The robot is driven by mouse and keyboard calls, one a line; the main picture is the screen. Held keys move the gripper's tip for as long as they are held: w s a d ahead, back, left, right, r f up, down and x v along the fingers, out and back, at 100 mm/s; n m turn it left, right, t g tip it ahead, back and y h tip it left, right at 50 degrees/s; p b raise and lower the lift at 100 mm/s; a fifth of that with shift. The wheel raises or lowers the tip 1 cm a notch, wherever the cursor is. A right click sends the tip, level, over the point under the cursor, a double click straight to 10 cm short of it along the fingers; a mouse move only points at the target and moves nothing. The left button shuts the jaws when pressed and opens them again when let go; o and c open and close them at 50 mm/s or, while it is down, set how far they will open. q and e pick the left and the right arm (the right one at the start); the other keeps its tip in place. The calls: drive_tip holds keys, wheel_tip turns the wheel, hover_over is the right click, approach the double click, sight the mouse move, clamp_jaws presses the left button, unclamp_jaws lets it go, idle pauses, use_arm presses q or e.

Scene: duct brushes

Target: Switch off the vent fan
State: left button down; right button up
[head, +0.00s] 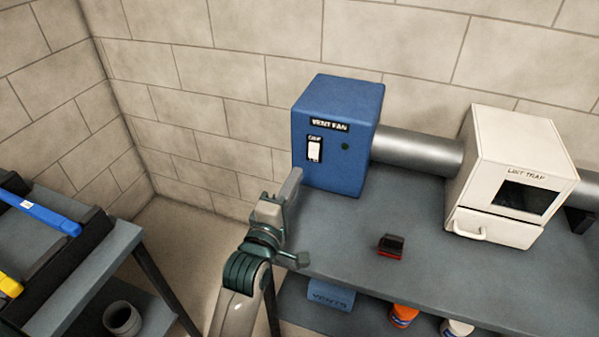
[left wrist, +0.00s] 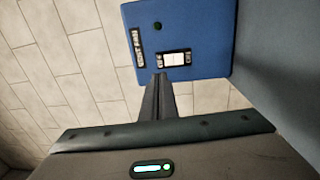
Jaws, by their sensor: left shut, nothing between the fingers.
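The vent fan is a blue box (head: 345,172) with a "VENT FAN" label, standing at the left end of the grey bench. Its front has a white rocker switch (head: 315,150) in a black plate and a small dark green round light (head: 345,146). My left gripper (head: 294,177) is shut and empty, just in front of the box, lower left of the switch. In the left wrist view, the shut fingers (left wrist: 160,78) point at the blue face, with their tips close beside the switch (left wrist: 174,58). I cannot tell whether they touch it. My right gripper is out of view.
A metal duct (head: 418,150) joins the box to a white lint trap (head: 510,180). A small black and red block (head: 391,245) lies on the bench (head: 345,240). Orange (head: 403,315) and white containers stand below. A rack with blue and yellow-handled items is at the left.

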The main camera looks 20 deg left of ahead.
use_arm(q)
drive_tip(key=s, duration=0.3)
drive_tip(key=shift+r, duration=0.2)
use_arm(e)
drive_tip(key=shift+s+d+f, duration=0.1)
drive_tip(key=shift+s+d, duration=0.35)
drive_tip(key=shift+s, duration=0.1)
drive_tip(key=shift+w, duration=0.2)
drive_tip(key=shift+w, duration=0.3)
use_arm(q)
drive_tip(key=shift+f, duration=0.1)
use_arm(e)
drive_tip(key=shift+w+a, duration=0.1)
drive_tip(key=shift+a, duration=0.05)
